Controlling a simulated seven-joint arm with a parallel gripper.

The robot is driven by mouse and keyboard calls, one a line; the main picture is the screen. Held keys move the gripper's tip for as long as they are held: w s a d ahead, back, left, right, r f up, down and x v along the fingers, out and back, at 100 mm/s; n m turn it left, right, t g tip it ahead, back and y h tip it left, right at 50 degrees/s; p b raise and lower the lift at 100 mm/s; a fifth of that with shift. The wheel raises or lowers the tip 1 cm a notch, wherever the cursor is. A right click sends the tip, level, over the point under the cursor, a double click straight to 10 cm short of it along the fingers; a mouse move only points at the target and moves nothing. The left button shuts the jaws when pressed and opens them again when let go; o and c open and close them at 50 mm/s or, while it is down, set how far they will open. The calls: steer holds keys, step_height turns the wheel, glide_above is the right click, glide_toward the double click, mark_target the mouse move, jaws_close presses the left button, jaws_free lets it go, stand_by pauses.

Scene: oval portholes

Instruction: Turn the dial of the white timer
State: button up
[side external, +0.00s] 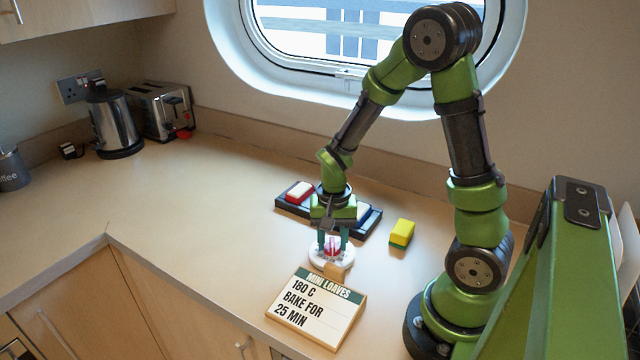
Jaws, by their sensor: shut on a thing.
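The white timer (318,260) lies on the worktop in the middle of the side external view, just behind the recipe sign. Its dial (332,246) is red and sits on top of the round white body. My gripper (332,243) points down over the timer, with a finger on each side of the dial. It is shut on the dial. The fingers hide part of the dial, and its markings are too small to read.
A sign (316,308) reading "MINI LOAVES 180 C BAKE FOR 25 MIN" stands close in front of the timer. A dark tray (369,222) with a red-and-white item (299,191) is behind. A yellow-green sponge (401,233) lies right.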

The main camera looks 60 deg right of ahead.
mark_target(331, 242)
steer(key=shift+d, duration=0.1)
stand_by(0.3)
steer(key=o, duration=1.1)
steer(key=shift+c, duration=0.2)
steer(key=shift+r, duration=0.1)
step_height(331, 242, up, 17)
steer(key=s+a+r+n+t+y, duration=0.1)
steer(key=s+a+r+n+t, duration=0.1)
steer(key=a+n+t, duration=0.1)
steer(key=s+a+r+n+t+y, duration=0.1)
steer(key=s+a+r+n+t, duration=0.1)
steer(key=a, duration=0.6)
steer(key=s+n+t, duration=0.1)
steer(key=n+t, duration=0.1)
steer(key=shift+s+a+r+n, duration=0.15)
steer(key=shift+r+n, duration=0.15)
steer(key=shift+n, duration=0.1)
